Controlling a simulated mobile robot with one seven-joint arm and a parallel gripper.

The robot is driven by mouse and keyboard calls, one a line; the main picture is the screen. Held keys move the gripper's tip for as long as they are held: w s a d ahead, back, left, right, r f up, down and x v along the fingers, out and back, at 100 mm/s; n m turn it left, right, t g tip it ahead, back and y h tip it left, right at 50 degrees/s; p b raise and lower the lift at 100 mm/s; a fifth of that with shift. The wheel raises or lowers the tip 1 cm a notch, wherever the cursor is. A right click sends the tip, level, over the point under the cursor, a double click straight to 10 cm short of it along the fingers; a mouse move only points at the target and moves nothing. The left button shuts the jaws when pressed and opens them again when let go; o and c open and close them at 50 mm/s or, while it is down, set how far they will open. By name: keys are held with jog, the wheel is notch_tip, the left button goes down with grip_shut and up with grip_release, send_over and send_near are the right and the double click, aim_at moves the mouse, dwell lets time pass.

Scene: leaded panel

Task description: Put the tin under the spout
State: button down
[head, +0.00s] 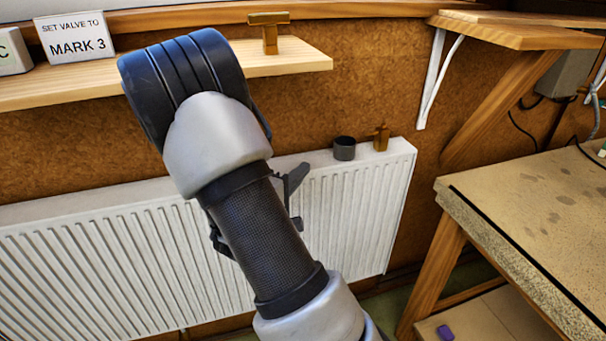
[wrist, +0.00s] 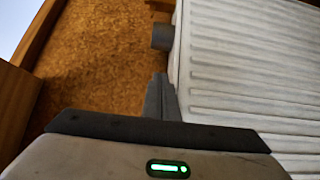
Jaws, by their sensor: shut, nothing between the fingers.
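A small dark grey tin (head: 344,148) stands upright on the radiator's top edge near its right end. It also shows in the wrist view (wrist: 162,37), ahead of my fingertips and apart from them. My gripper's fingers (wrist: 160,82) are together with nothing between them, beside the radiator's top edge. In the head view my forearm hides most of the gripper. No spout is clearly recognisable. A brass T-shaped fitting (head: 381,138) stands just right of the tin, and a similar one (head: 269,32) stands on the wooden shelf above.
The white radiator (head: 352,215) runs along the brown wall below the wooden shelf (head: 300,60). A sign (head: 74,38) reading "SET VALVE TO MARK 3" stands on the shelf. A workbench (head: 540,200) stands at right, with a purple block (head: 445,332) below it.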

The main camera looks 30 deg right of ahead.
aim_at(348, 155)
jog(key=x, duration=0.6)
jog(key=shift+s+b, duration=0.1)
jog(key=shift+b, duration=0.25)
jog(key=d, duration=0.3)
jog(key=shift+s+d+b, duration=0.2)
jog(key=shift+d+b, duration=0.1)
jog(key=shift+d, duration=0.4)
jog(key=d, duration=0.2)
jog(key=s+d, duration=0.1)
jog(key=d, duration=0.3)
jog(key=shift+s+d, duration=0.1)
jog(key=shift+s, duration=0.2)
